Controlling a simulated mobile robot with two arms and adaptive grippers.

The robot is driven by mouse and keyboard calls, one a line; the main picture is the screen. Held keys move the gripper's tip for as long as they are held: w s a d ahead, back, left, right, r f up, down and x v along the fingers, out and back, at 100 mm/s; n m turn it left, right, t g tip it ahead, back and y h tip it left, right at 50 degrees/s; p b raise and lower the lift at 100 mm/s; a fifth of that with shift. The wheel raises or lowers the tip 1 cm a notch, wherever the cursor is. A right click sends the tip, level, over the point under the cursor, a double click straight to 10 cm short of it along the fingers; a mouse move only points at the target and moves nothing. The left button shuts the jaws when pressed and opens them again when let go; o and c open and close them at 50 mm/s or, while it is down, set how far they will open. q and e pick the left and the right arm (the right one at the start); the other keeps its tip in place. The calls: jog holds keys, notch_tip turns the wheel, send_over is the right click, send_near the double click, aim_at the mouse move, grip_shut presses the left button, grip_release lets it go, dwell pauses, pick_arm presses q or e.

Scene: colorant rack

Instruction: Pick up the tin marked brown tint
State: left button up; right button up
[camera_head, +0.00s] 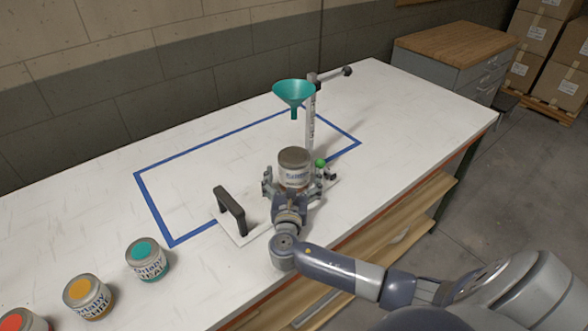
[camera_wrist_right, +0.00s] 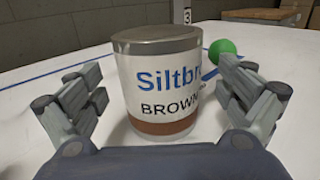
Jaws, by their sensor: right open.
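The brown tint tin (camera_head: 294,170) stands upright on the table in the head view, near the right part of the blue taped rectangle. In the right wrist view the tin (camera_wrist_right: 160,85) shows a white label reading "Siltbr..." and "BROWN", a grey lid and a brown band at its base. My right gripper (camera_head: 292,186) is open, with one finger on each side of the tin. My left gripper is not in view.
A teal funnel (camera_head: 294,93) hangs from a post (camera_head: 311,115) behind the tin. A green ball (camera_wrist_right: 222,51) sits just right of the tin. A black handle (camera_head: 230,211) stands to the left. Teal (camera_head: 147,260), amber (camera_head: 88,297) and red (camera_head: 22,322) tins stand farther left.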

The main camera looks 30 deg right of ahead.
jog(key=shift+w+d, duration=0.2)
jog(key=shift+w, duration=0.05)
jog(key=c, duration=1.2)
jog(key=shift+c, duration=1.1)
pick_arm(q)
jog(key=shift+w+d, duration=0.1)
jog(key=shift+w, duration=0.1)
pick_arm(e)
jog(key=shift+r, duration=0.15)
